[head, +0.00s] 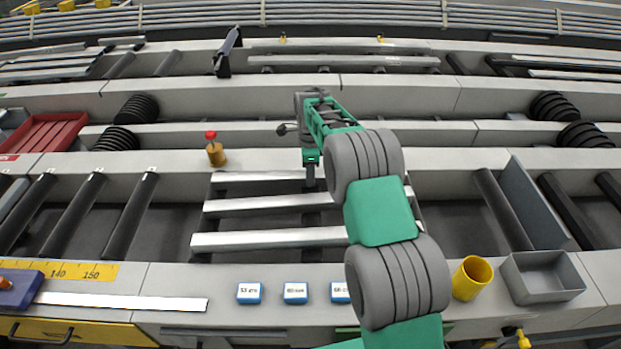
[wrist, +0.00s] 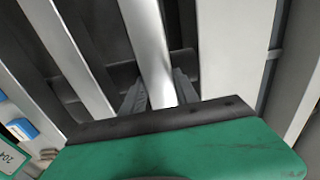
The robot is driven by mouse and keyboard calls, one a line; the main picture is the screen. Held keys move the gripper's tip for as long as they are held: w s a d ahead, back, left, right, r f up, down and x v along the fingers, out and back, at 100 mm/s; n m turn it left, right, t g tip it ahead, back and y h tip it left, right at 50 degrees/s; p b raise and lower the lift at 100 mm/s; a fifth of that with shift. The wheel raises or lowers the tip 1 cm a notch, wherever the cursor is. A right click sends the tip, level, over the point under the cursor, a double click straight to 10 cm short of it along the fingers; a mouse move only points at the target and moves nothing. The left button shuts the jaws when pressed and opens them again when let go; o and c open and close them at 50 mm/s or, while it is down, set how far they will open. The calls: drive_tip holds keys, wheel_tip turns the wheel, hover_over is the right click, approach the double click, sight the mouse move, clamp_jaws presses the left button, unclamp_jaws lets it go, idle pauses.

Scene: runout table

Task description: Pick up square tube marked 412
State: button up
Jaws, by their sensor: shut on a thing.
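Three pale square tubes lie side by side across the runout bay in the head view: a far one (head: 258,176), a middle one (head: 255,203) and a near one (head: 265,239). My gripper (head: 310,183) points down at the far tube. In the wrist view its two grey fingers (wrist: 160,93) are shut on either side of this tube (wrist: 148,45). The other two tubes (wrist: 70,50) run to its left. No 412 marking is readable on any tube.
Blue-and-white label blocks (head: 295,292) stand on the front ledge, their print too small to read. A yellow cup (head: 472,278) and a grey open box (head: 542,277) stand to the right.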

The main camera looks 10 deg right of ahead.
clamp_jaws()
idle(0.7)
drive_tip(key=shift+r, duration=0.1)
